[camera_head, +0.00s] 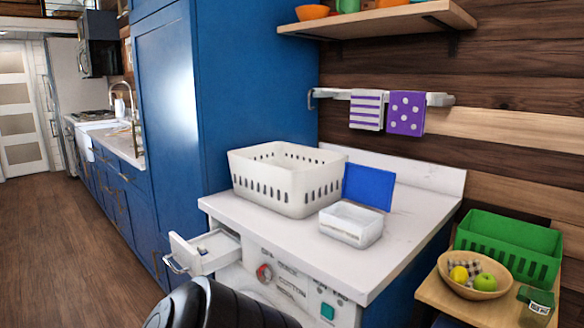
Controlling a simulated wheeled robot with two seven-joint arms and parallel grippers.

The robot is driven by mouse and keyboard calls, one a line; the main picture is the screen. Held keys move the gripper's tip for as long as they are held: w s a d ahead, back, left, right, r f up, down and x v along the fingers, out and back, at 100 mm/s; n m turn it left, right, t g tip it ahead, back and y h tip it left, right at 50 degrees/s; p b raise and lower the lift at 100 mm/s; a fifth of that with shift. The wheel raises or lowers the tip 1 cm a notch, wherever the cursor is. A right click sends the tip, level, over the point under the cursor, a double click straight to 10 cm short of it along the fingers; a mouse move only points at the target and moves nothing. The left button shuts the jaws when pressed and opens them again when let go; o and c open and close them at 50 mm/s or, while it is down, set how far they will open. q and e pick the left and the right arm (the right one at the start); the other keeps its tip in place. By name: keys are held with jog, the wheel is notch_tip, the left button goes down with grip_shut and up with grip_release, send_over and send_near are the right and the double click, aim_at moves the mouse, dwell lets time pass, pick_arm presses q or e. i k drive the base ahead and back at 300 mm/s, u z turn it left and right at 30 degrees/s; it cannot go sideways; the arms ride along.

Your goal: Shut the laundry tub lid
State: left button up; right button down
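A small white tub (350,226) stands on the white counter, right of centre. Its top is open and its inside shows. A flat blue lid (367,188) stands raised at the tub's back edge, tilted a little backward. The join between lid and tub is too small to make out. A dark rounded part of my own body shows at the bottom edge, in front of the washer. Neither gripper's fingers show in this view.
A large white basket (284,180) stands just left of the tub. The detergent drawer (204,252) is pulled out from the washer front. A wooden side table (465,304) at right holds a green basket (508,246) and a fruit bowl (470,282). Counter (300,240) in front is clear.

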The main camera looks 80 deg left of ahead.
aim_at(374, 187)
jog(key=u, duration=2.15)
